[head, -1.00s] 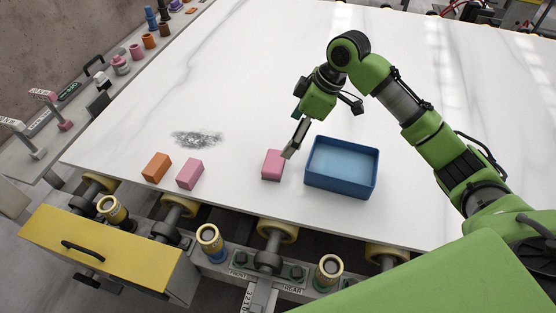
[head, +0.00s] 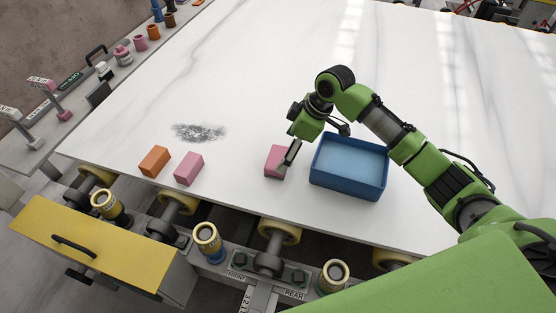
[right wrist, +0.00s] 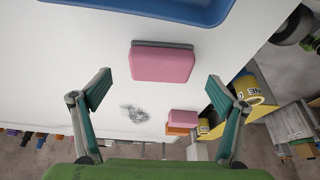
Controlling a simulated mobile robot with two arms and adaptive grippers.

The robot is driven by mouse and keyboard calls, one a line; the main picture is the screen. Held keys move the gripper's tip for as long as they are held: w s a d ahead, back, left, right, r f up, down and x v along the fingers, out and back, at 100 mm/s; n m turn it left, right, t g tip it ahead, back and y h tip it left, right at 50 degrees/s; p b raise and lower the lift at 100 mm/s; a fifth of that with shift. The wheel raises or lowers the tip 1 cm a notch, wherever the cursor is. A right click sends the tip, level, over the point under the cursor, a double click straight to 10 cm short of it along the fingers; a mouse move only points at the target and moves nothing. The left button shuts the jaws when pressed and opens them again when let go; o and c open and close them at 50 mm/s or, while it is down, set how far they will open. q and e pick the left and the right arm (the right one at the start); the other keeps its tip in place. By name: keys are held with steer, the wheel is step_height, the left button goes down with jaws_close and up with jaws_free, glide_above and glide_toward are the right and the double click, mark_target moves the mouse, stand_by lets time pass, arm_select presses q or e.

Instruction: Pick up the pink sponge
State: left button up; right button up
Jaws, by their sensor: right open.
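A pink sponge (head: 274,161) with a grey layer along one edge lies on the white slab, just left of the blue tray. My right gripper (head: 290,153) is open and comes down at its right side, partly covering that edge in the head view. In the right wrist view the pink sponge (right wrist: 162,65) lies ahead, across the gap between the spread fingers (right wrist: 159,83), with nothing held. I cannot tell whether a finger touches it. A second pink block (head: 188,168) lies farther left. My left gripper is not in view.
The blue tray (head: 348,168) stands empty close to the right of the sponge. An orange block (head: 154,161) lies beside the second pink block. A dark grey smudge (head: 199,132) marks the slab (head: 240,80). The slab's front edge is near, with rollers below.

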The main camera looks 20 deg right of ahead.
mark_target(279, 157)
steer(key=shift+a+p+x, duration=0.1)
steer(key=shift+p+x, duration=0.2)
steer(key=shift+x, duration=1.05)
steer(key=shift+a+p+x, duration=0.15)
steer(key=shift+p+x, duration=0.15)
steer(key=shift+x, duration=1.05)
steer(key=shift+r, duration=0.15)
steer(key=c, duration=1)
